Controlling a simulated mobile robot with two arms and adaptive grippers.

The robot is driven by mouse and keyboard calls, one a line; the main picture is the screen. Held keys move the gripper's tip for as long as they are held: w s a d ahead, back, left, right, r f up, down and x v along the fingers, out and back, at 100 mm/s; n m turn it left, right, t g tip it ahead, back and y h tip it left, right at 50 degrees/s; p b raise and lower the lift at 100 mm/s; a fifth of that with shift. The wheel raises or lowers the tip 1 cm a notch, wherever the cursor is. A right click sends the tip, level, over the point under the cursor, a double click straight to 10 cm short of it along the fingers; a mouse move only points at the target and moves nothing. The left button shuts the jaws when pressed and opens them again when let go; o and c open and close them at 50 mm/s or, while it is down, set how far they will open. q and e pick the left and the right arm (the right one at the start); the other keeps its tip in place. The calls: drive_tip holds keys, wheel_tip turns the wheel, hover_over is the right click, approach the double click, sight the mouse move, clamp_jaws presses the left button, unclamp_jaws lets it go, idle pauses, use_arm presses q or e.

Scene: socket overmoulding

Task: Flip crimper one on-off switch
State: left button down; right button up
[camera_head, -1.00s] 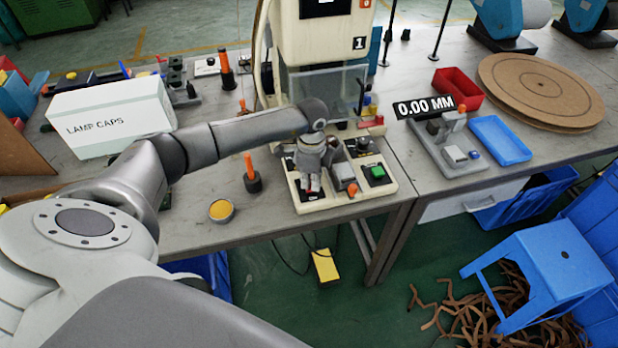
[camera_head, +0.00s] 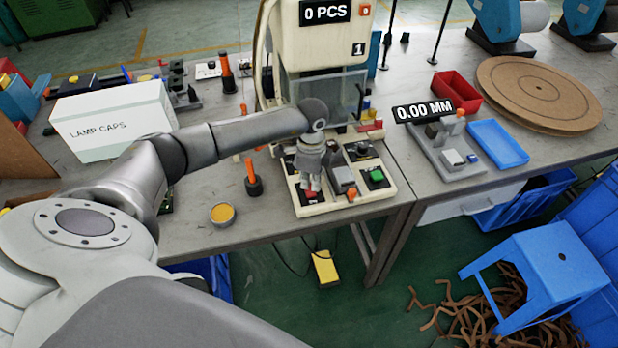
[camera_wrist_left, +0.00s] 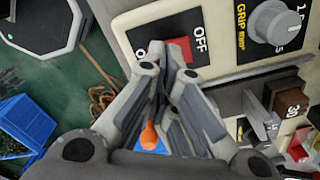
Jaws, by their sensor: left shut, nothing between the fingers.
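Crimper one (camera_head: 300,60) is the cream machine marked 1 at the back of the table. Its display (camera_head: 325,11) reads 0 PCS. Its control base (camera_head: 335,208) sits at the table's front edge. In the left wrist view the on-off switch (camera_wrist_left: 179,49) is a red rocker on a black plate. OFF shows beside it; the ON label is mostly covered by a finger. My left gripper (camera_head: 312,194) points down over the switch, its fingers shut and empty. In the left wrist view its fingertips (camera_wrist_left: 166,66) are at the rocker; I cannot tell whether they touch.
A grey dial (camera_wrist_left: 272,22) sits beside the switch. A green button (camera_head: 376,175) and an orange knob (camera_head: 351,194) are right of the gripper. An orange-handled tool (camera_head: 252,180) and a round yellow tin (camera_head: 222,213) stand to its left. My right gripper is not seen.

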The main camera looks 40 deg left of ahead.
sight(312, 193)
use_arm(q)
drive_tip(key=shift+r+p, duration=1.6)
drive_tip(key=shift+r, duration=0.7)
drive_tip(key=shift+d+f, duration=0.1)
